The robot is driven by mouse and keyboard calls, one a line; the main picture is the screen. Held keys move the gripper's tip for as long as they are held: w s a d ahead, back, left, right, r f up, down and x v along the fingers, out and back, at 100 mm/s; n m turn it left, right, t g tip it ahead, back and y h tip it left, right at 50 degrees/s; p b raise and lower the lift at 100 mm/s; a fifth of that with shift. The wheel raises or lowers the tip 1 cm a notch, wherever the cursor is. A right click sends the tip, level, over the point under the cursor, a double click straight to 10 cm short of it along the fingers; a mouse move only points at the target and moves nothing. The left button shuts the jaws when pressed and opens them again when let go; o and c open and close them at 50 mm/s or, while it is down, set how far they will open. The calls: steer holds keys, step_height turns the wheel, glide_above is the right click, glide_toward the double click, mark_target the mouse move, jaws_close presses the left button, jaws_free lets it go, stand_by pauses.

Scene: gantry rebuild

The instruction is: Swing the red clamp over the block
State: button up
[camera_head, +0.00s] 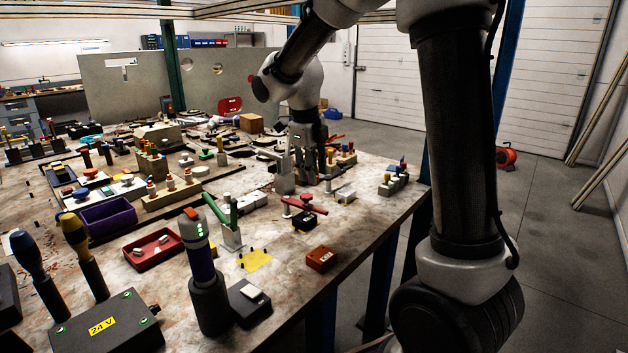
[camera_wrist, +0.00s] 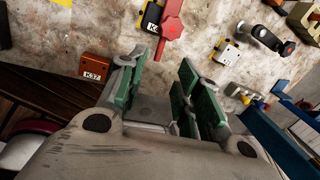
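The red clamp (camera_head: 308,205) stands on the table in the head view, its red arm lying roughly left to right. It also shows at the top of the wrist view (camera_wrist: 172,28), with a red knob on it. The black and yellow block (camera_head: 305,222) is just in front of the clamp. In the wrist view the labelled block (camera_wrist: 152,16) lies beside the red arm, to its left; the arm does not cover it there. My gripper (camera_wrist: 160,85) is open, with green finger pads apart and nothing seen between them. In the head view it hangs behind the clamp.
An orange-red block marked K37 (camera_wrist: 97,67) sits near the table's front edge. A green-handled clamp (camera_head: 232,225) stands left of the red one. A pale block (camera_head: 345,193) and a small rack (camera_head: 393,180) are to the right. A yellow patch (camera_head: 255,260) lies on the table.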

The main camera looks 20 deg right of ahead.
mark_target(304, 205)
steer(key=shift+c, duration=0.2)
steer(key=shift+d, duration=0.15)
steer(key=c, duration=0.3)
steer(key=shift+n+h, duration=0.3)
steer(key=shift+n, duration=0.3)
steer(key=d, duration=0.1)
steer(key=d+f, duration=0.2)
steer(key=shift+d, duration=0.35)
jaws_close()
steer(key=w+d+f+n, duration=0.1)
steer(key=f+n, duration=0.2)
steer(key=n, duration=0.2)
steer(key=w+d+f+n, duration=0.1)
steer(key=d+f+n, duration=0.1)
steer(key=f+n, duration=0.2)
steer(key=w+d+f+n, duration=0.2)
steer(key=f+n, duration=0.1)
steer(key=n, duration=0.5)
steer(key=shift+f+t+h, duration=0.3)
steer(key=shift+t, duration=0.1)
steer(key=shift+a+f, duration=0.1)
steer(key=shift+a, duration=0.3)
steer(key=shift+s+a+r, duration=0.2)
steer(key=shift+s+a, duration=0.3)
steer(key=shift+a, duration=0.15)
steer(key=shift+s+a+r, duration=0.2)
steer(key=shift+s+a, duration=0.3)
steer(key=shift+a, duration=0.1)
